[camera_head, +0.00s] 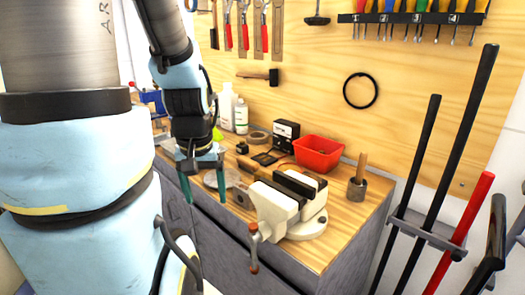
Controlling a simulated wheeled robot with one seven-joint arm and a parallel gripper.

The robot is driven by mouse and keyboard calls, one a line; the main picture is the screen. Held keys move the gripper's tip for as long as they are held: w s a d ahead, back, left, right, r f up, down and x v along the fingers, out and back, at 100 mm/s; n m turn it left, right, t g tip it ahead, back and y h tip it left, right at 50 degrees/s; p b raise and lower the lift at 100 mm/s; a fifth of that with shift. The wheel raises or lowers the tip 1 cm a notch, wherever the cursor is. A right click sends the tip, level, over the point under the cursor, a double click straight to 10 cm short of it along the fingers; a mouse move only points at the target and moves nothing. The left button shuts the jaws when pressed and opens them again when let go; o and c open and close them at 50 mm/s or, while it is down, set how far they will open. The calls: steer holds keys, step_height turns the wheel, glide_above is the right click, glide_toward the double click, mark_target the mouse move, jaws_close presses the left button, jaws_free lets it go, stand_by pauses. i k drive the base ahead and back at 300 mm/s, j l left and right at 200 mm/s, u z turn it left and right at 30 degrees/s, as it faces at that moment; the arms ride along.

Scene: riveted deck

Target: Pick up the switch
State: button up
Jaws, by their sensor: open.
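My gripper (207,190) hangs over the left front part of the wooden workbench (345,215), fingers pointing down, open, with nothing seen between them. I cannot say for sure which thing is the switch. A small dark item (242,147) and a flat dark item (265,158) lie on the bench behind and to the right of my gripper, apart from it; both are too small to make out. My arm hides part of the bench's left side.
A white vise (275,207) stands at the bench's front right. White bottles (241,116) and a tape roll (258,137) stand farther back. Long bars (459,232) stand at right.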

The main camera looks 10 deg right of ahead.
mark_target(242, 149)
steer(key=i+j+u, duration=0.15)
steer(key=i, duration=0.25)
steer(key=i+j+u, duration=0.1)
steer(key=i, duration=0.3)
steer(key=i+j, duration=0.1)
steer(key=j, duration=0.45)
steer(key=i+u, duration=0.05)
